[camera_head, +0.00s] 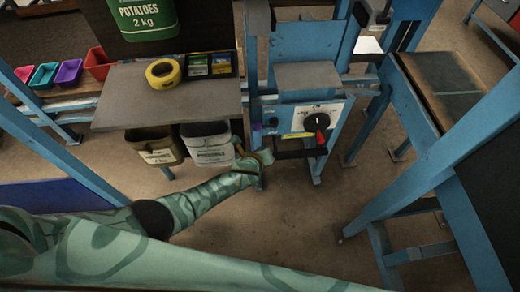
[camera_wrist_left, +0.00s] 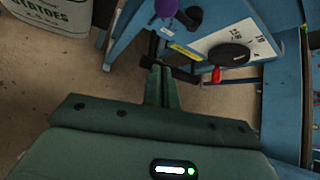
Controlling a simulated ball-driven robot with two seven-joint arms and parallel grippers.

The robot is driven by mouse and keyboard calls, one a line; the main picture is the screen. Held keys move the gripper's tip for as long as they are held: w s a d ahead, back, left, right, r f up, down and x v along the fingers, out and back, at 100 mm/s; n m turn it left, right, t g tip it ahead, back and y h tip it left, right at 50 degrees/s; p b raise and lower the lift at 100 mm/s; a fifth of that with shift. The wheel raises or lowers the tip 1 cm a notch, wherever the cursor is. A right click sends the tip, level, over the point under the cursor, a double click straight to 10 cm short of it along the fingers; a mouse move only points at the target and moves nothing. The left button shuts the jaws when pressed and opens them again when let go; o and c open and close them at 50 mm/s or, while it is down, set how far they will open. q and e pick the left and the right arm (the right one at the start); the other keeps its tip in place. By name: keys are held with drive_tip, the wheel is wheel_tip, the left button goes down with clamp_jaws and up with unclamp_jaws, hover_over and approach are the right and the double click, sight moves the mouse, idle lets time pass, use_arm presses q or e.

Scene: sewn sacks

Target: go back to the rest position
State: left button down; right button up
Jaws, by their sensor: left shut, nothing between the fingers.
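My left gripper (camera_head: 258,160) reaches in from the left, low in front of the blue machine frame (camera_head: 300,125). The black dial (camera_wrist_left: 228,55) and red handle (camera_wrist_left: 216,75) show beyond the fingertips, up and to the right. I cannot tell whether the fingers touch the frame. My right gripper is not in view.
A grey table (camera_head: 165,105) bears a yellow tape roll (camera_head: 163,72) and a dark tray (camera_head: 210,66). A green potato sack (camera_head: 145,15) stands behind. Blue posts (camera_head: 430,160) rise at right. Open floor (camera_head: 290,225) lies in front.

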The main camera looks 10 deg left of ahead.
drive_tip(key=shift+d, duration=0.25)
use_arm(q)
drive_tip(key=s+a+f+n+g, duration=0.2)
drive_tip(key=s+a+f+n, duration=0.2)
drive_tip(key=s+f+n, duration=0.45)
drive_tip(key=s+a+f+n+g, duration=0.35)
drive_tip(key=s+f+n, duration=0.25)
drive_tip(key=s+n, duration=0.55)
drive_tip(key=s+a+f+n+g, duration=0.1)
drive_tip(key=s+a+f+n, duration=0.1)
drive_tip(key=s, duration=0.8)
drive_tip(key=s+a+f+n+g, duration=0.1)
drive_tip(key=s+a+f+n, duration=0.1)
drive_tip(key=s, duration=0.9)
drive_tip(key=s+a+f+n+g, duration=0.1)
drive_tip(key=s+a+n+g, duration=0.1)
drive_tip(key=s, duration=0.9)
drive_tip(key=shift+a+f+n+y, duration=0.3)
drive_tip(key=shift+a+f+n, duration=0.1)
drive_tip(key=shift+a, duration=0.4)
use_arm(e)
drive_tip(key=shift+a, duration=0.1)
